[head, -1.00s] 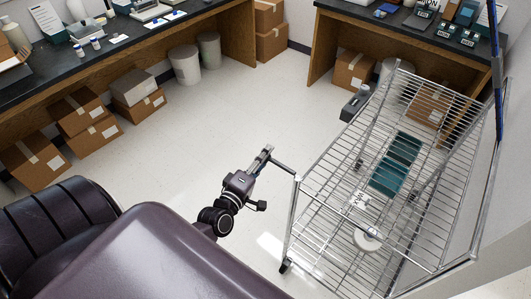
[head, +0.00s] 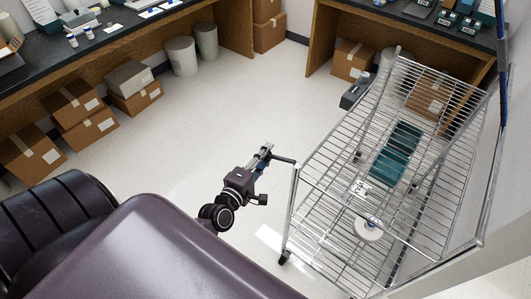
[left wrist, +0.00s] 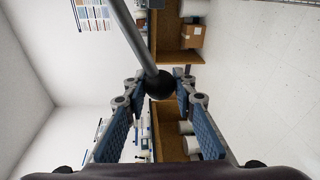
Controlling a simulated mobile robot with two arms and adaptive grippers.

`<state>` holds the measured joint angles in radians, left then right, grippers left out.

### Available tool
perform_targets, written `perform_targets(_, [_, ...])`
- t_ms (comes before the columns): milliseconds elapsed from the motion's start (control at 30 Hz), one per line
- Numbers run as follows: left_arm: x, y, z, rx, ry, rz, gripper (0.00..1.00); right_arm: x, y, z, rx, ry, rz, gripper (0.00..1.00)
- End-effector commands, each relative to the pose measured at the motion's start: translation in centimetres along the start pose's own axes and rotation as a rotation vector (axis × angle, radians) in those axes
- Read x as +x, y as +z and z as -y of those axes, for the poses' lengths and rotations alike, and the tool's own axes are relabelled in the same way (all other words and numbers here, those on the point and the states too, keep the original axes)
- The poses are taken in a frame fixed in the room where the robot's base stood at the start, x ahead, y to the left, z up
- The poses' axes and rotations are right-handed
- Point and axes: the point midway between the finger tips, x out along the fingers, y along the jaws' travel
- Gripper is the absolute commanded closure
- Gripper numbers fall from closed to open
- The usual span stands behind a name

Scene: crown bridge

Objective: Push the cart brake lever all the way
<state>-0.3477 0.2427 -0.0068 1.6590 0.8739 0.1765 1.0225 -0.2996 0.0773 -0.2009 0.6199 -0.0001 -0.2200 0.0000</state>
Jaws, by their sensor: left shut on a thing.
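The brake lever (head: 284,160) is a short dark bar that sticks out to the left from the near corner post of the wire cart (head: 372,190). My left gripper (head: 267,153) is at the lever's outer end in the head view. In the left wrist view the lever (left wrist: 138,40) is a grey rod ending in a black ball knob (left wrist: 160,84). The blue-padded fingers of the left gripper (left wrist: 160,98) are shut on the knob, one on each side. The exact contact is partly hidden. My right gripper is not in view.
The cart's shelves hold teal trays (head: 396,152) and a white round item (head: 368,230). Cardboard boxes (head: 90,125) and bins (head: 181,57) stand under the benches. The floor (head: 260,95) between is clear.

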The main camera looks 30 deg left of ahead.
Motion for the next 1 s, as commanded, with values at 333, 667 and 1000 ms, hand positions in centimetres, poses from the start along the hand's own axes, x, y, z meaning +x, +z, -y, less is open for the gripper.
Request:
perform_targets(333, [-0.1, 0.2, 0.3, 0.003, -0.006, 0.004, 0.58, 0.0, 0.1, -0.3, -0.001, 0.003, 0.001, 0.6])
perform_targets(667, [-0.2, 0.1, 0.1, 0.002, -0.003, 0.002, 0.57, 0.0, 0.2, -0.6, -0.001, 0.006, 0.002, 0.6])
perform_targets(1000, [-5.4, 0.1, 0.3, 0.004, -0.008, 0.003, 0.57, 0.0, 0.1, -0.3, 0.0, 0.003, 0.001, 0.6])
